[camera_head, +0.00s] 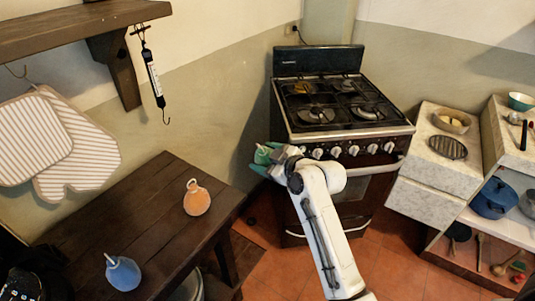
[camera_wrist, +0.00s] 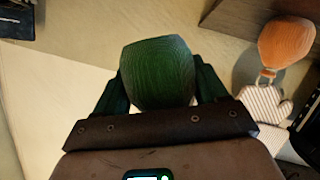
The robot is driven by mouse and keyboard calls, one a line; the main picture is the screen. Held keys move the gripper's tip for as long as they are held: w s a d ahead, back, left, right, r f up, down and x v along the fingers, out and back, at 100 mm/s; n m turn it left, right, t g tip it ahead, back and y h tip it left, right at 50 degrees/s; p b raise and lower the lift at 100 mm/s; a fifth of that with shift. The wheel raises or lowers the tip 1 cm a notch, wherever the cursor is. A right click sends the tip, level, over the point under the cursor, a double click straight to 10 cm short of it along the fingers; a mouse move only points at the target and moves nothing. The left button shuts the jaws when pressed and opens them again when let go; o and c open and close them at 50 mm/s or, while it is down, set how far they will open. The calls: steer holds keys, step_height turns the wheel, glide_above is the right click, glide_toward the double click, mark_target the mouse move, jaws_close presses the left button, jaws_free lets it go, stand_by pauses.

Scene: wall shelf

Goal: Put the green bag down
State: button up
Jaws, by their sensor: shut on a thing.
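The green bag (camera_head: 262,155) is held in my gripper (camera_head: 268,160), off the table, between the dark table (camera_head: 130,225) and the stove in the head view. In the wrist view the green bag (camera_wrist: 158,70) fills the space between my two dark green fingers, which press on it from both sides. Its wide rounded end points away from the palm, and its other end is hidden behind the brown gripper edge. An orange bag (camera_head: 197,199) stands on the table near its right edge. A blue bag (camera_head: 122,273) stands nearer the front of the table.
A black stove (camera_head: 340,115) stands just right of my gripper. A wooden wall shelf (camera_head: 75,28) hangs above the table, with a hanging scale (camera_head: 152,75) and striped pot holders (camera_head: 75,165) below. Counters with bowls and pots stand at right. The table between the orange and blue bags is clear.

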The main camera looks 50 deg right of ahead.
steer(key=s+a+f+y, duration=0.1)
steer(key=a+f, duration=0.5)
steer(key=a, duration=0.3)
steer(key=s+a+f+n, duration=0.1)
steer(key=s+a+f, duration=0.1)
steer(key=a+f, duration=0.4)
steer(key=s+a+f+n+y, duration=0.1)
steer(key=a+f, duration=0.5)
steer(key=a, duration=0.7)
steer(key=shift+s+a+y, duration=0.3)
steer(key=shift+a, duration=0.05)
